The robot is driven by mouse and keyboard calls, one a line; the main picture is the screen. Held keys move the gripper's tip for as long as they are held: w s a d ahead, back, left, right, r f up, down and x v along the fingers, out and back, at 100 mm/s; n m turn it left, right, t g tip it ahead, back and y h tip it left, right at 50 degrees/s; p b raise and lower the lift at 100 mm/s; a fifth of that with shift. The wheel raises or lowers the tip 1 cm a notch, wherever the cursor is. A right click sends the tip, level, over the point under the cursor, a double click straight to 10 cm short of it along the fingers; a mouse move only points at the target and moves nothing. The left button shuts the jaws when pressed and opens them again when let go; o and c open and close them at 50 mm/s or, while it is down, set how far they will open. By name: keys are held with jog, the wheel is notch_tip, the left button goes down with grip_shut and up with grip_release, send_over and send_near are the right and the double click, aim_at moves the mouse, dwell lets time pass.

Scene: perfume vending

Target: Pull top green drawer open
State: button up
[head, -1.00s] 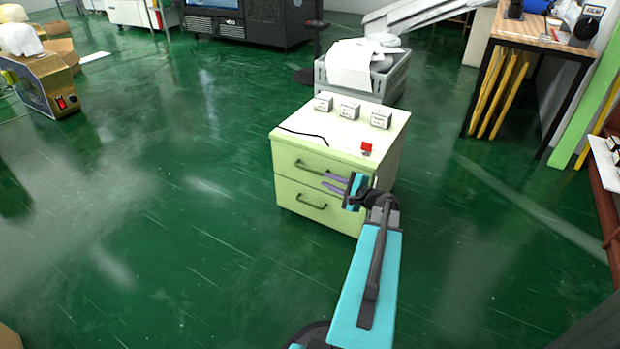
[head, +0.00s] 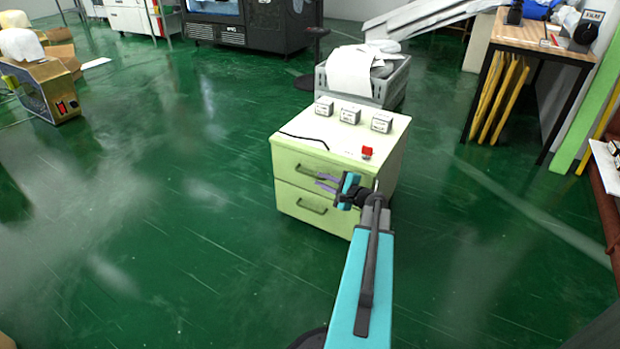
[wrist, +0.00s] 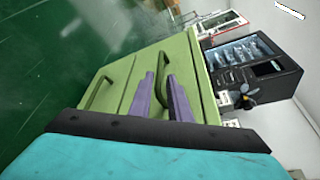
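The pale green cabinet (head: 290,170) has two closed drawers, each with a dark green bar handle. The top drawer's handle (head: 311,168) is partly behind my gripper in the head view. My gripper (head: 326,183) has purple fingers and points at the top drawer front. In the wrist view the two fingers (wrist: 163,86) are apart, with the top handle (wrist: 164,66) showing between them. I cannot tell whether either finger touches it. The lower drawer handle (wrist: 96,92) is clear, to the left in the wrist view.
Several small white boxes (head: 350,115) and a red item (head: 367,152) stand on the cabinet top. A grey crate (head: 385,85) of white material is behind it. A wooden table (head: 545,45) stands back right. Green floor (head: 170,220) is open to the left and in front.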

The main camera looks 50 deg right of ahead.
aim_at(313, 176)
jog(key=shift+b+x, duration=0.9)
jog(key=shift+x, duration=2.65)
grip_shut()
